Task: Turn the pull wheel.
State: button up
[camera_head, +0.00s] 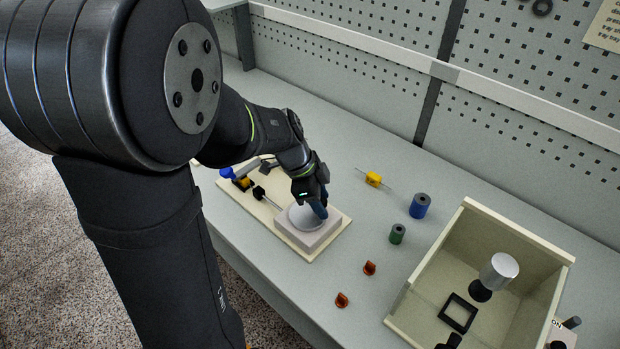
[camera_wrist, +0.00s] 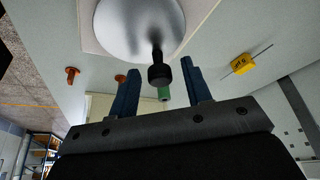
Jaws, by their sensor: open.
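The pull wheel is a pale round disc (camera_head: 303,217) on a square grey block in the head view. In the wrist view the disc (camera_wrist: 135,22) fills the top middle, with a dark handle knob (camera_wrist: 159,74) near its rim. My gripper (camera_head: 320,206) is over the right side of the wheel, pointing down. In the wrist view its two blue fingers (camera_wrist: 158,68) are open, with the knob in the gap between them and visible space on both sides. Contact cannot be told. The head view hides the knob behind my gripper.
The block sits on a cream board (camera_head: 312,256) with a rod and small blue, yellow and black parts at its left. A cream bin (camera_head: 415,318) stands beyond.

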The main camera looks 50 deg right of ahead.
jog(key=v, duration=1.6)
jog(key=shift+w+r, duration=0.25)
jog(key=shift+r, duration=0.1)
jog(key=shift+a, duration=0.1)
jog(key=x, duration=1.7)
jog(key=shift+s+f, duration=0.2)
jog(key=shift+f, duration=0.05)
jog(key=shift+r, duration=0.1)
jog(key=v, duration=1.7)
jog(key=x, duration=1.6)
jog(key=shift+s+f, duration=0.1)
jog(key=shift+f, duration=0.2)
jog(key=shift+d+f, duration=0.25)
jog(key=shift+f, duration=0.05)
jog(key=shift+w+d+r+n+t+h, duration=0.1)
jog(key=shift+w+n+t+h, duration=0.2)
jog(key=shift+n, duration=0.8)
jog(key=shift+w+d+n+t+h, duration=0.1)
jog(key=shift+w+n+t+h, duration=0.15)
jog(key=shift+n, duration=0.85)
